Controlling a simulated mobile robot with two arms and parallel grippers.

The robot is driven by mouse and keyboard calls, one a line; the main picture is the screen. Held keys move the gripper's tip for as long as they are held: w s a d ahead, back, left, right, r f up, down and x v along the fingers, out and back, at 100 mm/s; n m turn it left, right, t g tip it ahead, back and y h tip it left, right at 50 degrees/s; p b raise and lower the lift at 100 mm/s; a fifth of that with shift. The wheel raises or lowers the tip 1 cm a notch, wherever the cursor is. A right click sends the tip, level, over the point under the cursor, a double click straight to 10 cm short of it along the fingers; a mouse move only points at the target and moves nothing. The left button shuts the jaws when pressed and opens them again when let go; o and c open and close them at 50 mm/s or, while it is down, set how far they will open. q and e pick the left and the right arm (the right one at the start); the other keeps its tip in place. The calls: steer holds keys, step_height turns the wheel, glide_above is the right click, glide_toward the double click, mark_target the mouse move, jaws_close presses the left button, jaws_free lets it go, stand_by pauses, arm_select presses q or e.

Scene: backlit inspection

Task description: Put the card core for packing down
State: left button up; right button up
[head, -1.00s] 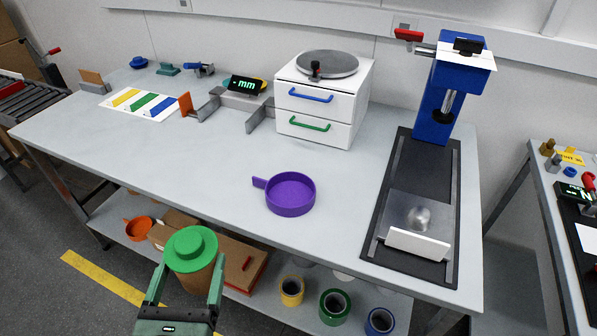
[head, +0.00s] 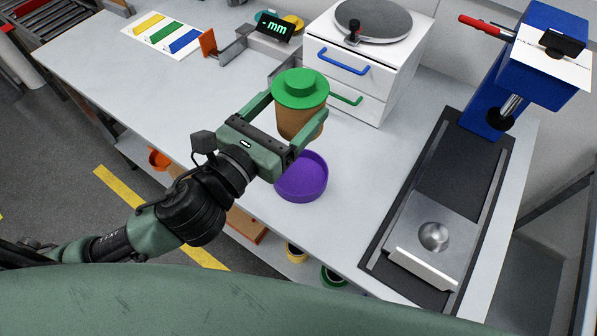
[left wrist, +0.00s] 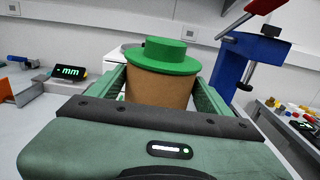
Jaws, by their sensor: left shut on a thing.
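The card core (head: 300,122) is a brown cylinder with a green stepped cap (head: 300,88) on top. My left gripper (head: 292,118) is shut on it, one finger on each side, and holds it upright. In the head view it appears over the bench (head: 240,150), just behind the purple pan; its underside shows no clear contact with the bench. In the left wrist view the core (left wrist: 158,88) stands between the fingers under its green cap. My right gripper is not in view.
A purple round pan (head: 303,178) sits close in front of the core. A white drawer unit (head: 385,82) stands behind it. A blue press (head: 520,75) with a dark base stands at right.

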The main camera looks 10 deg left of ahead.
mark_target(286, 132)
arm_select(q)
step_height(286, 132, down, 4)
steer(key=b, duration=0.3)
steer(key=shift+w+f, duration=0.15)
steer(key=shift+f+b, duration=2.35)
steer(key=shift+f, duration=5.4)
steer(key=shift+f, duration=0.1)
steer(key=o, duration=1.5)
steer(key=shift+f, duration=0.1)
steer(key=b+v, duration=0.4)
steer(key=v, duration=0.6)
steer(key=shift+r+b+v, duration=0.2)
steer(key=shift+b+v, duration=0.15)
steer(key=shift+v, duration=0.65)
